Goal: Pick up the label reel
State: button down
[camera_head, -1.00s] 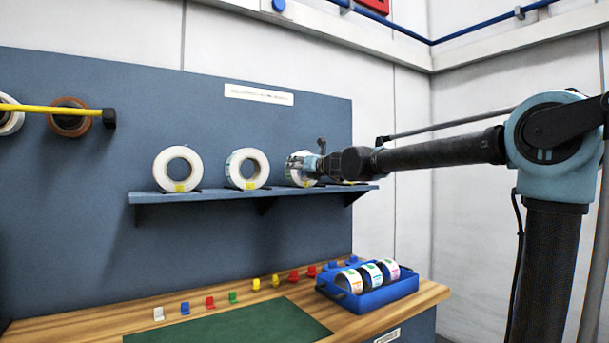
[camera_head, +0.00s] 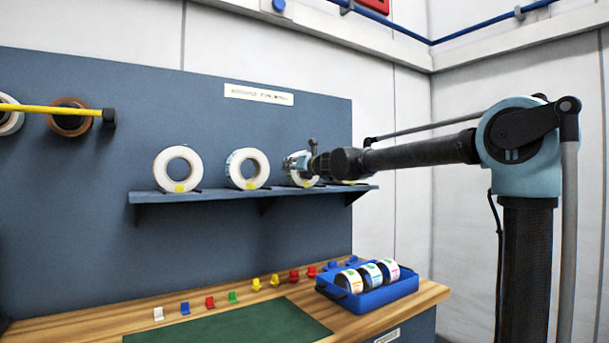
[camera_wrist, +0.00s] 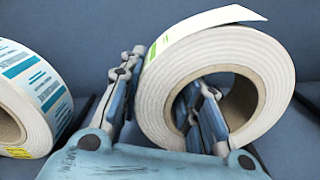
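The label reel (camera_wrist: 155,105) is a white ring with a loose label tail at its top. It stands upright on the wall shelf (camera_head: 225,195), third from the left, and in the head view the reel (camera_head: 300,182) is partly covered by my gripper (camera_head: 299,165). In the wrist view, my gripper (camera_wrist: 163,75) straddles the left part of the ring. One finger is outside, left of the reel, and the other is inside its core hole. The fingers stand apart; firm contact cannot be made out.
A second reel (camera_wrist: 45,85) stands close to the left of the outer finger. Another white reel (camera_head: 177,153) is further left. A blue tray (camera_head: 388,292) with smaller reels and several coloured clips sits on the wooden bench (camera_head: 105,323) below.

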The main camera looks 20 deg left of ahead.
notch_tip(320, 180, up, 10)
jog(key=shift+f, duration=0.1)
dwell(0.7)
